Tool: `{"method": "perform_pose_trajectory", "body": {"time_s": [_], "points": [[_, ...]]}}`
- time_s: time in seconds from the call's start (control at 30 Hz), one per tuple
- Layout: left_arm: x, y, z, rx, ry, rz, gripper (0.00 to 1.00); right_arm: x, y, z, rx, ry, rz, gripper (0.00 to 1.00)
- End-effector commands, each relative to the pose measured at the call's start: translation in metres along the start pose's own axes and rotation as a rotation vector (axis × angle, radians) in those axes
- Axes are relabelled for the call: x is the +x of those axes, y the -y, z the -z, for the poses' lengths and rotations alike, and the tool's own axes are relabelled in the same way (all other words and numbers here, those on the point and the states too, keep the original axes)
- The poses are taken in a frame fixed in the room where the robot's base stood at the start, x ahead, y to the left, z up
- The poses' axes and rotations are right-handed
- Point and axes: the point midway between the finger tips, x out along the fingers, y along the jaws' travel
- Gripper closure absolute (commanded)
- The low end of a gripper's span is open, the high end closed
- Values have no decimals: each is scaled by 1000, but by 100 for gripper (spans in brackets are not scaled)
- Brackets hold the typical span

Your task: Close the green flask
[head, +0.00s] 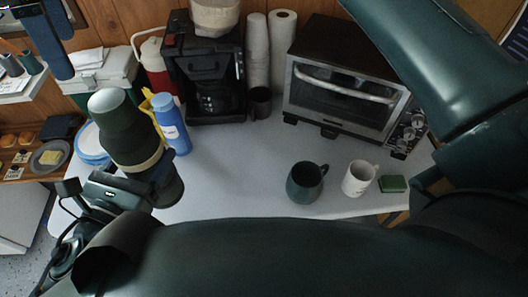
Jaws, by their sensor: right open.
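The green flask (128,128) stands near the left front of the grey table, leaning left in the picture. It has a dark green body, a grey-green top (108,101) and a pale band low down. Whether the top is a seated lid cannot be told. The jaws are open, with a dark finger in front of the flask's base. Contact cannot be made out. The flask's foot is partly hidden. My left gripper is not in view.
A blue flask (171,127) stands just right of the green flask, and stacked plates (88,142) to its left. A coffee maker (190,60) and toaster oven (345,85) stand behind. Green (304,184) and white (358,179) mugs stand right; the middle is clear.

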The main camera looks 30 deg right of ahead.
Motion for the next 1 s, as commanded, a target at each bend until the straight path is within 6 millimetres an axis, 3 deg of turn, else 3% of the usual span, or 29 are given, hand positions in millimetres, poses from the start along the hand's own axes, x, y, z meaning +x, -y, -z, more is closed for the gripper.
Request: {"method": "perform_pose_trajectory", "body": {"time_s": [0.1,0.3,0.53,0.77,1.0], "points": [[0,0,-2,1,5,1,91,32,-14,15,37,-145,-3,26],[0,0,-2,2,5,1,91,76,-45,38,165,-436,-43,26],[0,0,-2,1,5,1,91,117,-88,36,393,-738,-119,26],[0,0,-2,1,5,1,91,165,-128,-8,669,-959,-245,26],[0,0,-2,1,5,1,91,231,-144,-91,949,-1062,-436,26]]}}
